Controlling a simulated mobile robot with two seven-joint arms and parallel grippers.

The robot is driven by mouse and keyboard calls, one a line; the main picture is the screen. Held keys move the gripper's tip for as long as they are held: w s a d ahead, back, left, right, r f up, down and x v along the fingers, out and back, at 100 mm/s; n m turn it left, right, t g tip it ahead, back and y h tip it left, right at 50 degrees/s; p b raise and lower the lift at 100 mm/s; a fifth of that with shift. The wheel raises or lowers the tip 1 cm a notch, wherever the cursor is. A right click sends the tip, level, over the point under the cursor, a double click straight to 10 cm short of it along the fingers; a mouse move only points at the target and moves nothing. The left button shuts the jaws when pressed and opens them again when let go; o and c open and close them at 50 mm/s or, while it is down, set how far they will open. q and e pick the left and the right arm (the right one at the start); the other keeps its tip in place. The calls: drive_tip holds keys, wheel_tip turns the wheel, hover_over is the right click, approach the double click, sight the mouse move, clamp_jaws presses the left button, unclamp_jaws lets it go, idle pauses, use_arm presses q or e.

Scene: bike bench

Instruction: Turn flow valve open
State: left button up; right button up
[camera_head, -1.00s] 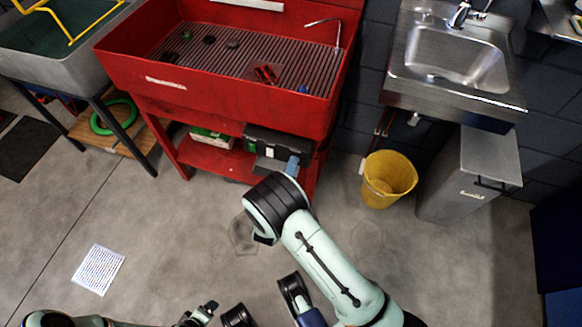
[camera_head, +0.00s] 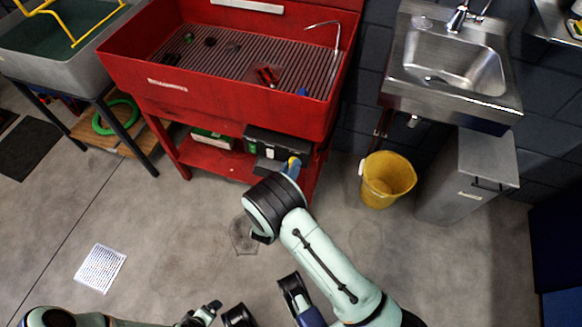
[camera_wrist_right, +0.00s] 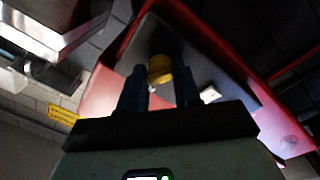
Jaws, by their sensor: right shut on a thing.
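A yellow round knob, which I take to be the flow valve, sits between the fingers of my right gripper (camera_wrist_right: 147,85) in the right wrist view; the knob (camera_wrist_right: 160,68) is partly hidden by them. In the head view my right gripper (camera_head: 292,166) is by the front of the red wash station, below its basin. A bit of yellow (camera_head: 294,160) shows at its fingertips there. The gripper is shut on the knob.
The red basin (camera_head: 215,105) overhangs a low shelf (camera_head: 215,158) with a dark case (camera_head: 275,140). A yellow bucket (camera_head: 386,180) stands right of my right gripper, under the steel sink (camera_head: 455,60) and beside a grey bin (camera_head: 468,180).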

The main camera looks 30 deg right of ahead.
use_arm(q)
drive_tip(key=shift+s+d+r, duration=0.3)
drive_tip(key=shift+s+r, duration=0.05)
drive_tip(key=shift+s, duration=0.15)
use_arm(e)
drive_tip(key=shift+a+m+g, duration=0.15)
drive_tip(key=shift+m+g, duration=0.25)
drive_tip(key=shift+m, duration=4.5)
drive_tip(key=o, duration=1)
use_arm(q)
drive_tip(key=shift+p, duration=0.3)
drive_tip(key=shift+s+d+r+g+h+p, duration=0.15)
drive_tip(key=shift+s+d+r+g+p, duration=0.25)
drive_tip(key=shift+s, duration=0.25)
drive_tip(key=shift+s+d+r+g+h+p, duration=0.15)
drive_tip(key=shift+s+d+r+g+p, duration=0.1)
drive_tip(key=shift+s+r+p, duration=0.25)
use_arm(e)
drive_tip(key=v, duration=1.3)
drive_tip(key=shift+s+a, duration=0.15)
use_arm(q)
drive_tip(key=shift+s, duration=0.1)
